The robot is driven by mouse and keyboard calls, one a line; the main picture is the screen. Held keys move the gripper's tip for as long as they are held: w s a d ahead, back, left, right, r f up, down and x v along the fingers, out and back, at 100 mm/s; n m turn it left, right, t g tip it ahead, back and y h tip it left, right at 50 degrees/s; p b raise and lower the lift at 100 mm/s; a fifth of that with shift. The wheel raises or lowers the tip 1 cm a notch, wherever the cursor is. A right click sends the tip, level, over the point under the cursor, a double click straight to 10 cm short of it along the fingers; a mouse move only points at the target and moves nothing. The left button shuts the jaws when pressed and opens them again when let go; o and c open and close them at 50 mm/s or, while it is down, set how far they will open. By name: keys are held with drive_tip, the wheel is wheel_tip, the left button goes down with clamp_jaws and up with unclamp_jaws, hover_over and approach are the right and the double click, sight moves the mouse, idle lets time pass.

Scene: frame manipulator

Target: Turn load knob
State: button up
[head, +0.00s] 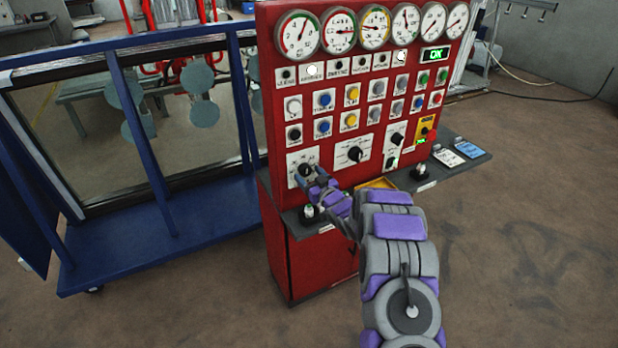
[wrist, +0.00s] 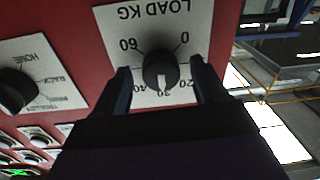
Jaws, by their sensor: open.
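The load knob (wrist: 161,72) is a round black knob on a white plate (wrist: 120,22) marked LOAD KG, upside down in the wrist view. A pale mark on the knob points down in that view, between the partly hidden 20 and 40 marks. My gripper (wrist: 160,66) is open, with one finger on each side of the knob; gaps show, and I cannot tell whether either finger touches. In the head view the knob (head: 305,170) is at the lower left of the red panel (head: 335,105), with my gripper (head: 317,180) in front, partly covering its plate.
Another black knob (wrist: 17,90), with HOME and RACK labels, is beside it; it is the panel's middle knob (head: 355,154) in the head view. A narrow shelf (head: 455,168) with small joysticks (head: 420,172) runs below. A blue frame (head: 165,205) stands left.

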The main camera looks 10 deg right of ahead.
drive_tip(key=shift+w+a, duration=0.1)
drive_tip(key=shift+w, duration=0.1)
drive_tip(key=shift+c, duration=0.2)
drive_tip(key=c, duration=1)
